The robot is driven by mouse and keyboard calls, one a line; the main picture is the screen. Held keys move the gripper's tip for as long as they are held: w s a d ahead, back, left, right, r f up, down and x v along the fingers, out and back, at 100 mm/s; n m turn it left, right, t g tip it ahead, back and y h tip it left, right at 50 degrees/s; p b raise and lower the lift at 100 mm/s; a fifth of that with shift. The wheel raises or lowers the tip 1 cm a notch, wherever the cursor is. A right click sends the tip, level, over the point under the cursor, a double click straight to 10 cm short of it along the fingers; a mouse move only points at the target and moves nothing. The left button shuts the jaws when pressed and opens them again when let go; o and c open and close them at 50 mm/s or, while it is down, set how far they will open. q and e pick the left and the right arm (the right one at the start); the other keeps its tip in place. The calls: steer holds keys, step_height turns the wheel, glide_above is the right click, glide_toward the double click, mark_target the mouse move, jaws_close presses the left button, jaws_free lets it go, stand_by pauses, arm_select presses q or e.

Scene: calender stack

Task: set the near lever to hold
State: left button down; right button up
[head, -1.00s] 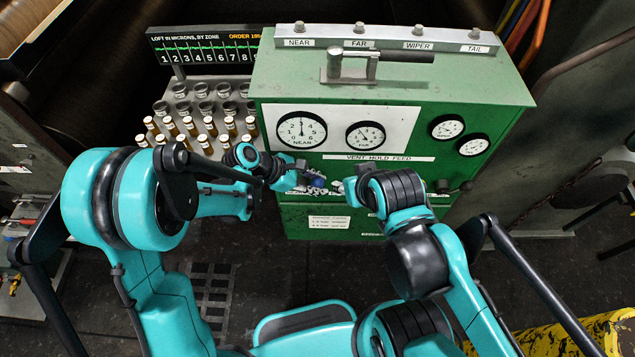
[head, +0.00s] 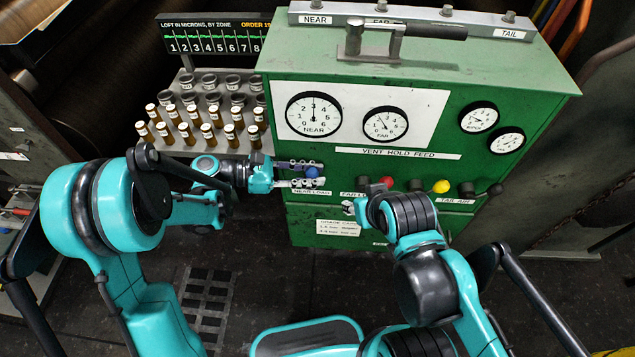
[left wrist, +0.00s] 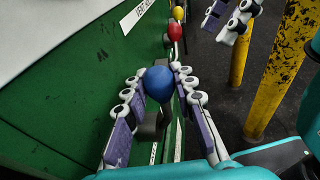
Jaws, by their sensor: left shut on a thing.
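The near lever's blue knob (head: 311,172) stands out from the green cabinet's front above the label NEAR LOAD. In the left wrist view the blue knob (left wrist: 159,83) sits between the two finger rows, with its dark lever behind it. My left gripper (head: 303,175) is shut on this knob, one finger on each side. My right gripper (head: 348,207) is beside it to the right and lower, empty; its fingers look apart in the left wrist view (left wrist: 228,14). The VENT HOLD FEED strip (head: 398,153) is above the levers. I cannot tell which mark the lever is at.
A red knob (head: 386,182) and a yellow knob (head: 441,186) stand to the right on the same front. The NEAR gauge (head: 313,117) points straight up. A rack (head: 216,96) of brown vials is left of the cabinet. Yellow posts (left wrist: 270,80) show in the left wrist view.

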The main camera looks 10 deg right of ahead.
arm_select(q)
steer(key=shift+w+a+h+b, duration=0.1)
steer(key=shift+a+h+b, duration=0.2)
steer(key=shift+h+b, duration=0.25)
steer(key=c, duration=1.5)
jaws_free()
steer(key=a, duration=0.8)
steer(key=w+a+r, duration=0.1)
steer(key=a, duration=0.3)
steer(key=shift+r, duration=0.1)
